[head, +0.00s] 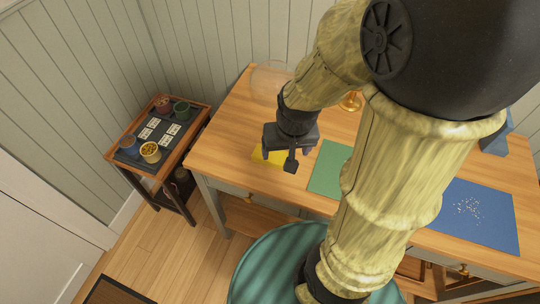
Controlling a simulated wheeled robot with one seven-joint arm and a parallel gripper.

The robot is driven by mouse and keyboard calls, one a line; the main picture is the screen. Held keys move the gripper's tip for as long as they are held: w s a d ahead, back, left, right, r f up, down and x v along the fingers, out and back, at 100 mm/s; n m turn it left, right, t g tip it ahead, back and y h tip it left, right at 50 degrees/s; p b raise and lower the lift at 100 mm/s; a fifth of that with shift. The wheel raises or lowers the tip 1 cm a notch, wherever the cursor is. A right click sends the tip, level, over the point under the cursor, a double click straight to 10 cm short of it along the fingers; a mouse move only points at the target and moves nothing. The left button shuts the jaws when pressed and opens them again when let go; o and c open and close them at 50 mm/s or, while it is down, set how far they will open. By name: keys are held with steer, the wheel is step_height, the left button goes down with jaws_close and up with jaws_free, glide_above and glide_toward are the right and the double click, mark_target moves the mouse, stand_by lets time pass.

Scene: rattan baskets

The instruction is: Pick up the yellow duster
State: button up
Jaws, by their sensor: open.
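A flat yellow piece, which looks like the yellow duster (260,154), lies on the wooden table (236,118) near its front left edge. My gripper (280,159) is above it in the head view, pointing down, with its dark jaws open. The gripper covers much of the yellow piece, so its full shape is hidden. I see nothing held between the jaws. I cannot tell the exact height of the fingertips above the cloth.
A green mat (326,170) lies right of the yellow piece, and a blue mat (478,216) with small pale bits lies farther right. A clear bowl (268,80) stands behind. A side table (204,107) with small pots is at left, a teal round seat (262,262) in front.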

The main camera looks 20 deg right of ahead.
steer(key=shift+o, duration=0.3)
steer(key=w+m+g+p, duration=0.1)
steer(key=w+m+p, duration=0.3)
steer(key=m, duration=0.6)
steer(key=shift+w+g, duration=0.4)
steer(key=shift+w, duration=0.65)
steer(key=m+p, duration=0.5)
steer(key=m, duration=0.9)
glide_above(271, 153)
step_height(271, 153, down, 2)
steer(key=shift+w+f+g, duration=0.1)
steer(key=shift+f+g, duration=0.15)
steer(key=shift+g, duration=0.05)
step_height(271, 153, down, 12)
steer(key=shift+f+p, duration=0.1)
steer(key=shift+p, duration=0.55)
steer(key=shift+f, duration=0.1)
